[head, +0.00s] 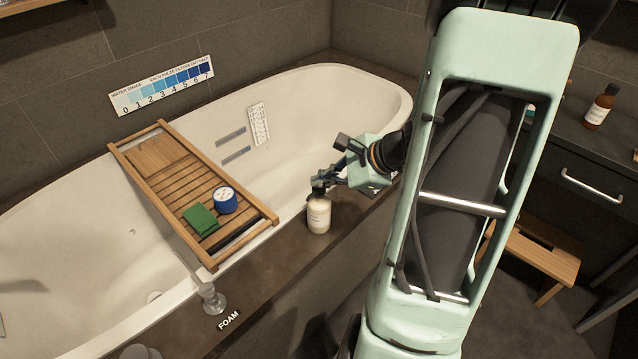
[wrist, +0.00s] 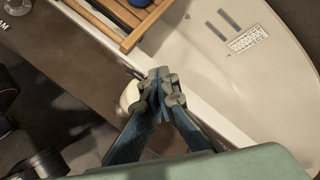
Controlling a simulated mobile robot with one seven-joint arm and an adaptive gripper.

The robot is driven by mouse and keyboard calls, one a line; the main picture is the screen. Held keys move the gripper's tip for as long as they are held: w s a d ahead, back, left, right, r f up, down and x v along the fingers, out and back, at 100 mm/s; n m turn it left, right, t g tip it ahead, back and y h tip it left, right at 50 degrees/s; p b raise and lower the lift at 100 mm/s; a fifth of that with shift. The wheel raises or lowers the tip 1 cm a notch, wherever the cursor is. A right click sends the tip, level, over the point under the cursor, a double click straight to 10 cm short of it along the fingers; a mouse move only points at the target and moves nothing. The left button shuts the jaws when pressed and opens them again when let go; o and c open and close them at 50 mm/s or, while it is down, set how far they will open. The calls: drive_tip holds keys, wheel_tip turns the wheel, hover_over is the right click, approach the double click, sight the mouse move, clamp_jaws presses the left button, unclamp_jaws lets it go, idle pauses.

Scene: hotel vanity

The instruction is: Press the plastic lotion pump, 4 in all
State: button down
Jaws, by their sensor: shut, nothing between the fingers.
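The lotion bottle (head: 319,214) is cream-white with a label and stands upright on the dark ledge at the front rim of the bathtub. My gripper (head: 322,184) is shut and empty, right over the bottle's dark pump head. In the wrist view my closed fingertips (wrist: 162,85) cover most of the bottle (wrist: 130,96); only its pale left side and a bit of dark nozzle show. The pump head is mostly hidden, so I cannot tell whether my fingers touch it or how far down it is.
A wooden tray (head: 162,183) with a blue tin (head: 226,200) and a green cloth (head: 201,219) spans the white bathtub (head: 290,100). A metal knob (head: 211,297) and a FOAM label (head: 228,320) sit left on the ledge. A brown bottle (head: 600,107) stands on the counter at right.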

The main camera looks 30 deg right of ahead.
drive_tip(key=shift+r+p, duration=0.75)
drive_tip(key=shift+r, duration=0.3)
drive_tip(key=shift+r, duration=0.1)
drive_tip(key=shift+r+p, duration=1.95)
drive_tip(key=shift+r, duration=0.45)
wheel_tip(320, 180, up, 4)
drive_tip(key=shift+f+p, duration=0.1)
drive_tip(key=shift+p, duration=1.05)
drive_tip(key=shift+f, duration=0.1)
wheel_tip(320, 180, down, 9)
drive_tip(key=b, duration=0.7)
drive_tip(key=shift+r+b, duration=0.2)
drive_tip(key=shift+b, duration=0.1)
drive_tip(key=shift+f, duration=0.1)
